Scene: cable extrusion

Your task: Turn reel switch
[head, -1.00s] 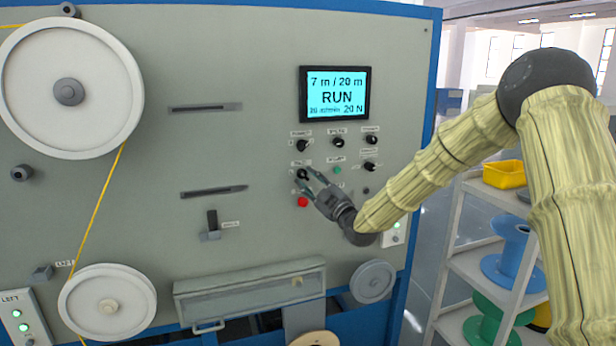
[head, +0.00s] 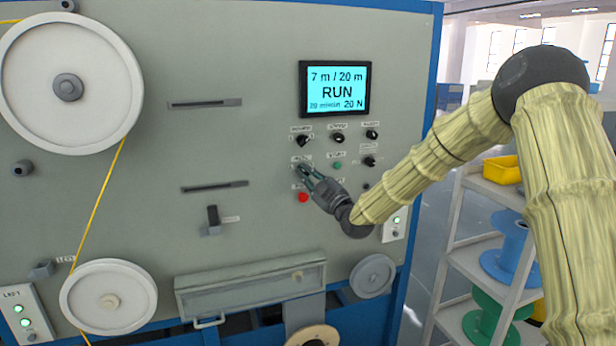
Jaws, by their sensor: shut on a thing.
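My gripper (head: 305,173) is at the control panel on the right part of the grey machine front. Its fingers are shut on a small dark knob in the left column, below the upper-left knob (head: 302,140). The fingers mostly hide this knob, and its label is too small to read surely, so I take it as the reel switch. The display (head: 336,89) above reads "7 m / 20 m", "RUN" and "20 N".
A red button (head: 303,197) sits just below my gripper, and a green button (head: 337,166) just to its right. More black knobs (head: 370,161) are further right. A shelf rack (head: 470,262) with a yellow bin (head: 502,170) and blue spool (head: 510,248) stands at right.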

